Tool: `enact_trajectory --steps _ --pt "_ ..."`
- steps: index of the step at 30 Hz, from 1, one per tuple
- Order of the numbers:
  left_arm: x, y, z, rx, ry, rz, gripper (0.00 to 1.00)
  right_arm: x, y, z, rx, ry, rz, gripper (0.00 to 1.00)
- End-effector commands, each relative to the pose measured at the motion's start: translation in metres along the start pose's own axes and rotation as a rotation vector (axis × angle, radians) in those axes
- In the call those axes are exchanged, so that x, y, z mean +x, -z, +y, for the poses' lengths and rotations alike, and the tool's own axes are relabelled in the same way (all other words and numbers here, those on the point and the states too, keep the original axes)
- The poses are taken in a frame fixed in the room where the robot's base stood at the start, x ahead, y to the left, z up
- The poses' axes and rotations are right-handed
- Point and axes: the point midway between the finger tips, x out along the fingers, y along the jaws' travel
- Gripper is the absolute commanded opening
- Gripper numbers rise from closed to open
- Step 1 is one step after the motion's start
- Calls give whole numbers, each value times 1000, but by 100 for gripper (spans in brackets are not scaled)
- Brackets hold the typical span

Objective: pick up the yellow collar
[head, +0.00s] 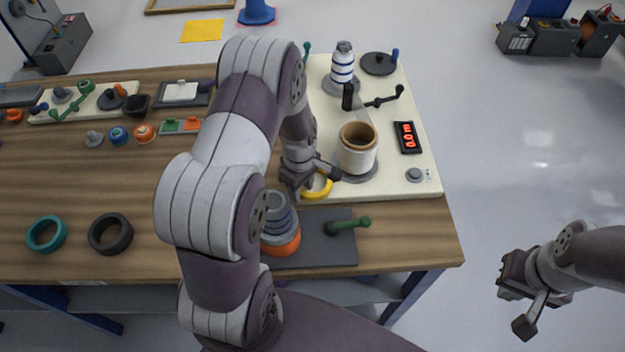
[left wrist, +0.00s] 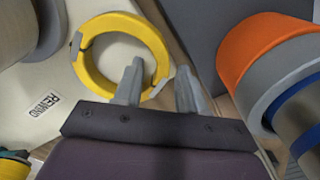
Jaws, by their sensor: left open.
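The yellow collar (head: 319,187) is an open-centred ring lying on the white board, near its front edge. In the left wrist view the collar (left wrist: 88,66) lies flat, with a gap in its band on the left. My left gripper (head: 306,192) is over the collar and hides part of it. In the left wrist view its open fingers (left wrist: 160,85) appear on either side of the band's right part, one over the ring's hole, one outside. Nothing is held. I cannot tell their height. My right gripper (head: 521,296) hangs off the table's right side; its jaws are unclear.
A white cup-like roller (head: 357,160) stands close right of the collar. A stack with an orange base (head: 284,241) stands in front, on a dark mat (head: 325,250) with a green-handled part (head: 348,224). Teal (head: 46,234) and black (head: 110,234) rings lie left.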

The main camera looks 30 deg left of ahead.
Motion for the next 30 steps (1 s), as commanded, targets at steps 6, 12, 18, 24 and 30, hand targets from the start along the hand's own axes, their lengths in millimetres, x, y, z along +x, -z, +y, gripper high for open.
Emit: enact_trajectory --steps 6,12,18,24,30 --pt "0 0 0 0 0 0 8 0 0 0 0 0 0 0" --pt "-1 0 0 0 0 0 0 0 0 0 0 0 0 0" --pt "-7 0 1 0 -2 1 0 0 0 0 0 0 0 0" --pt "-53 1 1 0 -6 3 0 3 0 0 0 0 0 0" --pt "-97 0 1 2 -2 1 0 0 0 0 0 0 0 0"
